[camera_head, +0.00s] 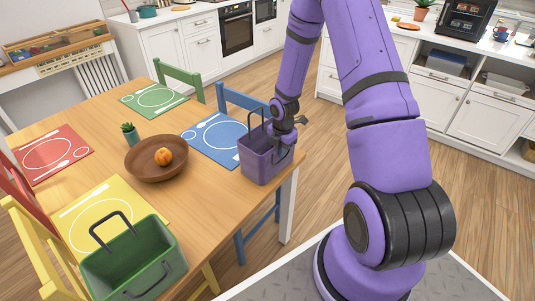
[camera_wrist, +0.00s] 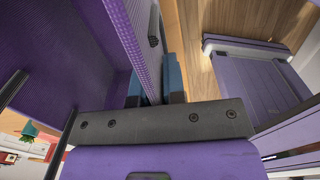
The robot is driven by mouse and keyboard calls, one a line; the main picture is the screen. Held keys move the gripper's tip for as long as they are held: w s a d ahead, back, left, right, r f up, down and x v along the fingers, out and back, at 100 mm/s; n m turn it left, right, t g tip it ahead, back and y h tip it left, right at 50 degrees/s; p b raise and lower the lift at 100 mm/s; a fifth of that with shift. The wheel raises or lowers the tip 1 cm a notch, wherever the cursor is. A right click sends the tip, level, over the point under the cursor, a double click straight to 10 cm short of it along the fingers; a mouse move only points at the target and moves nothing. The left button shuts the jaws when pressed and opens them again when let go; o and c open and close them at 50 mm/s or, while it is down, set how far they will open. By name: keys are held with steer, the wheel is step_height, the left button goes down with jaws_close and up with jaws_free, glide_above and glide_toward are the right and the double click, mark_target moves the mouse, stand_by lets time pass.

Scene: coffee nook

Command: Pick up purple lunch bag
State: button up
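The purple lunch bag (camera_head: 262,163) is an open-topped box with a dark handle, upright at the right edge of the wooden table (camera_head: 215,210). My gripper (camera_head: 284,135) is at the bag's right side, reaching down over its rim. In the wrist view, the bag's textured wall (camera_wrist: 92,50) fills the left side. The blue fingertips of my gripper (camera_wrist: 156,85) sit close on either side of the bag's wall, which fills the narrow gap between them. The finger ends are partly hidden by the wall and the gripper body.
A green lunch bag (camera_head: 135,262) stands at the table's near end. A brown bowl (camera_head: 150,172) with an orange fruit and a small potted plant (camera_head: 130,134) stand mid-table. A blue chair (camera_head: 240,101) is just behind the purple bag. Open floor lies right of the table.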

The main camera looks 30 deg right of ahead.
jaws_close()
step_height(320, 180, up, 10)
steer(key=w+a+f+m, duration=0.3)
steer(key=a+m, duration=0.3)
steer(key=m, duration=0.4)
steer(key=w+a+f+m, duration=0.2)
steer(key=a+m, duration=0.5)
steer(key=m, duration=0.4)
steer(key=shift+w+a+f, duration=0.15)
steer(key=shift+w+f, duration=0.25)
steer(key=shift+f, duration=0.15)
stand_by(0.9)
